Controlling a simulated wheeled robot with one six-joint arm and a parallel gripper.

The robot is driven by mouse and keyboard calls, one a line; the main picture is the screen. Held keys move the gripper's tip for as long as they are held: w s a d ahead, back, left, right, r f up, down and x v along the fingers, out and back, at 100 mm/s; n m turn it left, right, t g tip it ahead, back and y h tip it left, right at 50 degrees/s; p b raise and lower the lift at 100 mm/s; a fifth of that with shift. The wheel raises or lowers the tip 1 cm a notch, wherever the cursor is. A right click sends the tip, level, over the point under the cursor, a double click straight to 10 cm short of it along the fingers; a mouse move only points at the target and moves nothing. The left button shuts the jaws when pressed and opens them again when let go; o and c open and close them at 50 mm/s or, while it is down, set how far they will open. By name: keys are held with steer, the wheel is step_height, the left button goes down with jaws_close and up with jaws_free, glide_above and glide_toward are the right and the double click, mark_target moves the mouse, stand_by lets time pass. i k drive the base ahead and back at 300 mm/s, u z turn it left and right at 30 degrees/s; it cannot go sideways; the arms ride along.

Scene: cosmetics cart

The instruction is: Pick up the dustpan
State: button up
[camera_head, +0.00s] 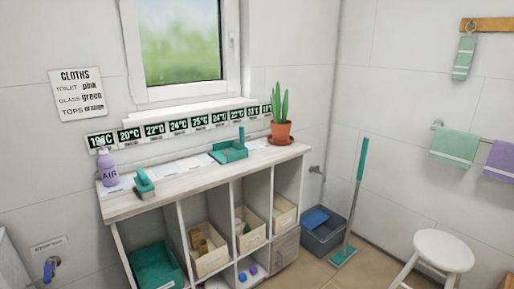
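A teal dustpan (229,152) lies on top of the white-and-wood shelf unit (185,187), near the wall below the window. Its narrow handle (241,134) stands up at its back right. A teal brush-like tool (143,182) with a pale underside lies to its left on the same top. My gripper is not in view.
A lavender spray bottle (107,168) stands at the top's left end, and a potted cactus (281,128) at the right end. Bins fill the cubbies below. A mop (354,200), a grey bucket (324,238) and a white stool (444,250) stand at right.

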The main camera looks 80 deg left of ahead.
mark_target(225, 152)
steer(key=u, duration=2.3)
steer(key=i, duration=1.4)
steer(key=u, duration=0.45)
steer(key=i, duration=0.75)
steer(key=u, duration=0.5)
